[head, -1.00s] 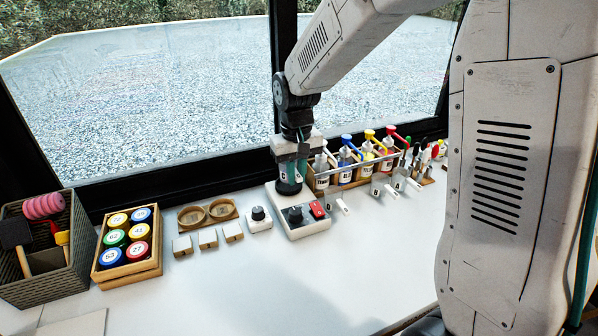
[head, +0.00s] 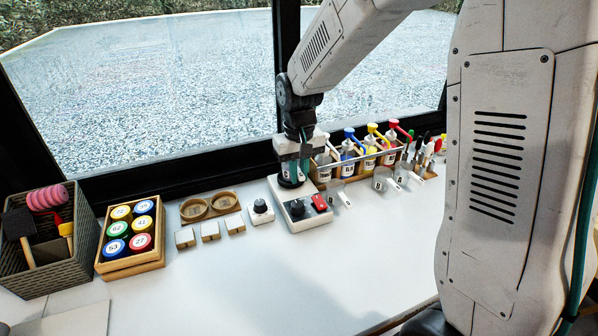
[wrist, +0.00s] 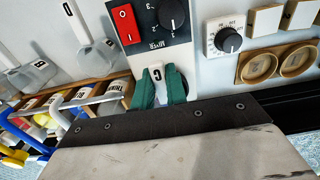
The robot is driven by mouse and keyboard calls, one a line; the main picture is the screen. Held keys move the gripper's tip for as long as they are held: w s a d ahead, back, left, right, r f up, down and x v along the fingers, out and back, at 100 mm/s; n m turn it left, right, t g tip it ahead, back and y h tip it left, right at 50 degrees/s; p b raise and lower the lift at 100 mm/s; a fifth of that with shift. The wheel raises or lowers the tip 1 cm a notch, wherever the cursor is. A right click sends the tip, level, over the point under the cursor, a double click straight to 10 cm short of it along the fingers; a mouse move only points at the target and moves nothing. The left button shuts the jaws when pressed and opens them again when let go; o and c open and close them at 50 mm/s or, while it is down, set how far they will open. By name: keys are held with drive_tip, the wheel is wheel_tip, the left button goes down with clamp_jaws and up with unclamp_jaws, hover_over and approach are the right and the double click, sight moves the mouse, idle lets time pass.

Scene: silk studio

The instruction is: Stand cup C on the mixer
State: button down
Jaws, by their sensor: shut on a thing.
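The mixer (head: 318,218) is a white box with a dark top panel, a black knob and a red switch. It also shows in the wrist view (wrist: 164,42), with "MIXER" printed on it. My gripper (head: 292,175) is over the back end of the mixer, at its dark round plate. Its green fingers are shut on cup C (wrist: 157,73), whose white tag with the letter C shows between them. The cup's body is mostly hidden by the fingers. I cannot tell whether its base touches the plate.
A wooden rack of dye bottles (head: 356,168) stands close behind and right of the mixer. Clear cups with white handles (head: 384,182) stand in front of it. A small dial box (head: 260,212) is left of the mixer, then small blocks (head: 210,231) and a tray of lidded jars (head: 130,262). The front table is clear.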

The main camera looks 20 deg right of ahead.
drive_tip(key=shift+f, duration=0.35)
drive_tip(key=c, duration=1.3)
unclamp_jaws()
drive_tip(key=shift+c, duration=0.2)
drive_tip(key=shift+r, duration=3.9)
